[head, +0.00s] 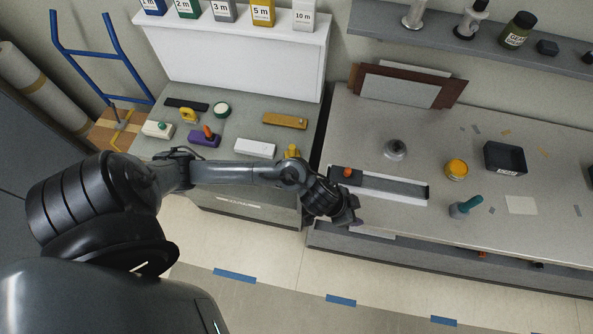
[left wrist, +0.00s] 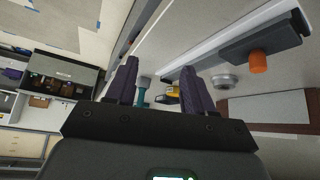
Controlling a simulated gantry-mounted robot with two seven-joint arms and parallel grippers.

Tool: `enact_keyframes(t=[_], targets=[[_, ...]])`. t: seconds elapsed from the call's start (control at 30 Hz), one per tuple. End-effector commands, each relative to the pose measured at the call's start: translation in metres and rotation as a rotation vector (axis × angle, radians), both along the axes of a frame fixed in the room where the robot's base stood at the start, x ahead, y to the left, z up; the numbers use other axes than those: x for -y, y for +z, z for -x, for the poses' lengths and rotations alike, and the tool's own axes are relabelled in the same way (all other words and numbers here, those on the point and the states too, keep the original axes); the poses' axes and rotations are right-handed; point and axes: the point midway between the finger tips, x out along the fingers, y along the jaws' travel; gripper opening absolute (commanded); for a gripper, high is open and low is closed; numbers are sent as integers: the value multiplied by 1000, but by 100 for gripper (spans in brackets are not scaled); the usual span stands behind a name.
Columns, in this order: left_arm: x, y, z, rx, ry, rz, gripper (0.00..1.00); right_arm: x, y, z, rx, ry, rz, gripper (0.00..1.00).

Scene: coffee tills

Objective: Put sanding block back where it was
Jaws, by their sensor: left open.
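A dark block with an orange knob (head: 346,175), which looks like the sanding block, sits at the left end of a long grey strip with white edges (head: 400,191) on the right-hand bench. It also shows in the left wrist view (left wrist: 236,52), at the upper right. My left gripper (head: 349,216) is open and empty, just in front of the strip and apart from the block. Its two dark fingers (left wrist: 160,80) stand spread in the left wrist view, with nothing between them in contact. My right gripper is not in view.
The left bench holds a purple block with an orange knob (head: 205,138), a white block (head: 254,148), a wooden piece (head: 285,121) and other tools. The right bench carries a grey round knob (head: 395,150), yellow tin (head: 456,169), black tray (head: 505,159) and teal-handled tool (head: 466,207).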

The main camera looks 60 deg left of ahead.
Motion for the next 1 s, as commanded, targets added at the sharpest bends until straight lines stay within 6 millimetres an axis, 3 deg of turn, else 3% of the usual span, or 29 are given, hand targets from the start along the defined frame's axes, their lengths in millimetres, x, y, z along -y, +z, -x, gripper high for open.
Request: enact_keyframes(t=[0.03, 0.1, 0.23, 0.4, 0.5, 0.67, 1.0], targets=[[15, 9, 14, 23, 17, 4, 53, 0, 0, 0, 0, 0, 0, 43], [16, 22, 30, 34, 54, -27, 53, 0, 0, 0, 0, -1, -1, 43], [-4, 36, 67, -35, 132, -86, 53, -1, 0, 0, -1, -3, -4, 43], [-34, 40, 120, -181, 191, -124, 53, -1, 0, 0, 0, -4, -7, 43], [-44, 41, 141, -242, 204, -130, 53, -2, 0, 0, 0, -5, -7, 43], [-51, 42, 155, -283, 208, -132, 53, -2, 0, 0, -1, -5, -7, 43], [-51, 45, 155, -284, 205, -134, 53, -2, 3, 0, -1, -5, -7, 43]])
